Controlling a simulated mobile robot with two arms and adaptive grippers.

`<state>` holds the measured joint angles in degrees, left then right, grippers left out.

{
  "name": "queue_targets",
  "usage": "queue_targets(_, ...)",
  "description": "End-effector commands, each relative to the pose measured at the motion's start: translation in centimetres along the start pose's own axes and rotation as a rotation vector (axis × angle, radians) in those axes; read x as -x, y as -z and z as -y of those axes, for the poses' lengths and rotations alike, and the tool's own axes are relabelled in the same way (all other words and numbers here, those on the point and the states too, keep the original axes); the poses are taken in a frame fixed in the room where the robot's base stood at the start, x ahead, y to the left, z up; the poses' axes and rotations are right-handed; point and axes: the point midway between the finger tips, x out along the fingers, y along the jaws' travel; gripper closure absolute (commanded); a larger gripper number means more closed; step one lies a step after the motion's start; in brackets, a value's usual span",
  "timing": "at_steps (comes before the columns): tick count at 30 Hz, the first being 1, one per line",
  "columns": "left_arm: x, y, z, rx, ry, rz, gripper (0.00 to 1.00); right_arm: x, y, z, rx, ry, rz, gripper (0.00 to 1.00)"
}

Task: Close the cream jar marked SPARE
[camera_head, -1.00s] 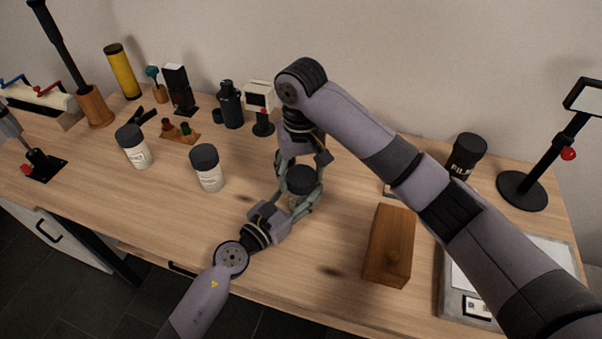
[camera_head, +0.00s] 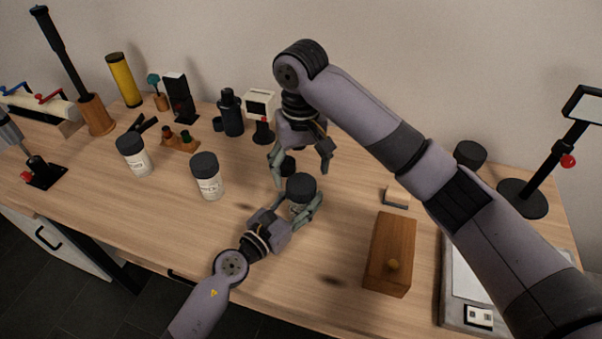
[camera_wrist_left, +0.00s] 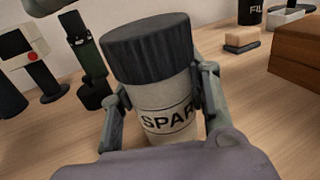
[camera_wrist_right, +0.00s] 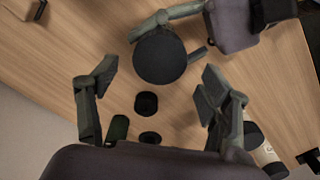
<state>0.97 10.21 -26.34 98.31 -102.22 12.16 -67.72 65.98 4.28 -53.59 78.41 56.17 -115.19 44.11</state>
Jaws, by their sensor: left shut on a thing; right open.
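The cream jar marked SPARE (camera_wrist_left: 168,118) stands upright on the table, its label facing the left wrist camera. Its black ribbed lid (camera_wrist_left: 150,48) sits on top of it; the lid also shows in the head view (camera_head: 301,186) and from above in the right wrist view (camera_wrist_right: 160,58). I cannot tell how tight it is. My left gripper (camera_head: 304,209) is shut on the jar's pale body, a finger on each side below the lid. My right gripper (camera_head: 301,173) is open and empty, pointing down above and behind the lid, apart from it.
Two other black-lidded white jars stand to the left, one nearer (camera_head: 207,180) and one farther (camera_head: 135,158). A wooden box (camera_head: 390,255), a small brush-like block (camera_head: 397,196) and a scale (camera_head: 462,305) lie to the right. Bottles and a small device (camera_head: 260,105) stand behind.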

Motion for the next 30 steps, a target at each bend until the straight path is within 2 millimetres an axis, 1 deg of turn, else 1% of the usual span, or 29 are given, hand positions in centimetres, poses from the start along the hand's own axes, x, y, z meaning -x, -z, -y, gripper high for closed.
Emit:
queue_targets(4,0.0,-0.1,0.0,0.000,0.000,0.001,1.00,0.0,0.0,0.0,0.000,0.000,0.000,0.28)
queue_targets(6,0.0,-0.1,0.0,0.000,0.000,0.001,1.00,0.0,0.0,0.0,0.001,0.000,0.000,0.31)
queue_targets(8,0.0,-0.1,0.0,0.000,0.000,0.001,1.00,0.0,0.0,0.0,0.012,0.000,-0.001,0.31)
queue_targets(11,0.0,-0.1,0.0,0.000,0.000,0.001,1.00,0.3,0.1,0.0,0.081,-0.001,-0.006,0.31)
queue_targets(14,0.0,-0.1,0.0,0.000,0.000,0.001,1.00,0.8,0.2,0.1,0.222,-0.006,-0.010,0.31)
queue_targets(24,0.0,-0.1,0.0,0.000,0.000,0.001,1.00,2.6,0.3,0.3,0.947,-0.012,-0.011,0.31)
queue_targets(27,0.0,-0.1,0.0,0.000,0.000,0.001,1.00,3.0,0.2,0.1,1.121,-0.009,-0.006,0.31)
queue_targets(30,0.0,-0.1,0.0,0.000,0.000,0.001,1.00,3.2,0.1,0.0,1.254,-0.007,-0.003,0.31)
